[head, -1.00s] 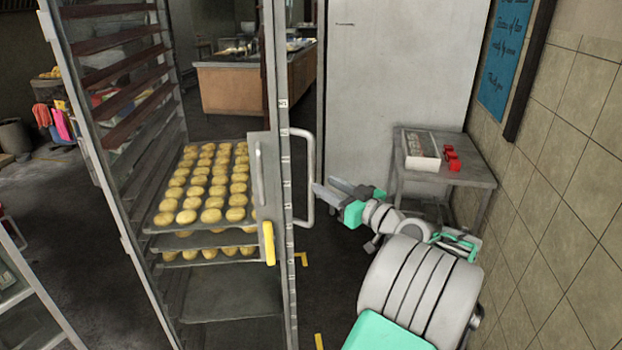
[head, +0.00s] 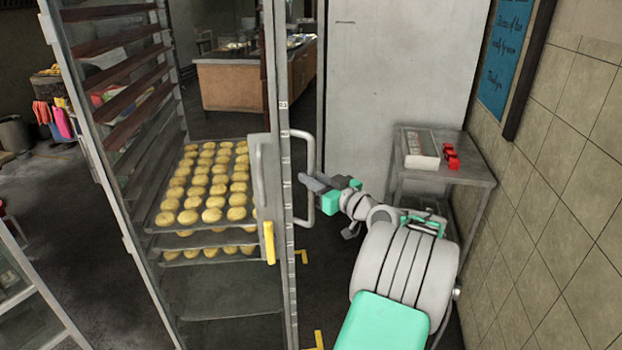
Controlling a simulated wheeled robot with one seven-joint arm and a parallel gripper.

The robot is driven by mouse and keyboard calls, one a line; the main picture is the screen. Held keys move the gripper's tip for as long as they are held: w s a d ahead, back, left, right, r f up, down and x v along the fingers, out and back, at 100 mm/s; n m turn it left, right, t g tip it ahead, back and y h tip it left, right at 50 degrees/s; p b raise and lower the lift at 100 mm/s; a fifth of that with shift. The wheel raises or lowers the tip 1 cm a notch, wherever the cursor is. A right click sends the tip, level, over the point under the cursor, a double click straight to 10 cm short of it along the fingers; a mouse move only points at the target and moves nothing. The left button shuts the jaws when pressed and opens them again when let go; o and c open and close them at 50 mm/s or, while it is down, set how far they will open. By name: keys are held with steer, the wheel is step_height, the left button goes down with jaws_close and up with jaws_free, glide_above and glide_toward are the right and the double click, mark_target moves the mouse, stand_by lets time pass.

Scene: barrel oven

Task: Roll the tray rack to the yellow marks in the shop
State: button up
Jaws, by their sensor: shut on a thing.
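The tall metal tray rack (head: 284,90) stands at the left and centre. Trays (head: 165,224) with rows of round golden buns sit in its middle slots. A bar handle (head: 311,150) stands out from its right upright. My gripper (head: 312,184) reaches in from the right and is shut on this handle at its lower half; the exact contact of the fingers is small in view. Yellow marks (head: 303,256) show on the floor just right of the rack, one more (head: 318,340) nearer to me. The rack's wheels are out of view.
A small metal table (head: 474,170) with a box (head: 421,150) and red items (head: 450,157) stands by the tiled wall (head: 560,170) at the right. A large pale panel (head: 392,70) is behind the handle. A wooden counter (head: 225,88) stands far back, with dark open floor before it.

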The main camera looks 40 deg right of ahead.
jaws_close()
stand_by(0.8)
steer(key=shift+w, duration=0.1)
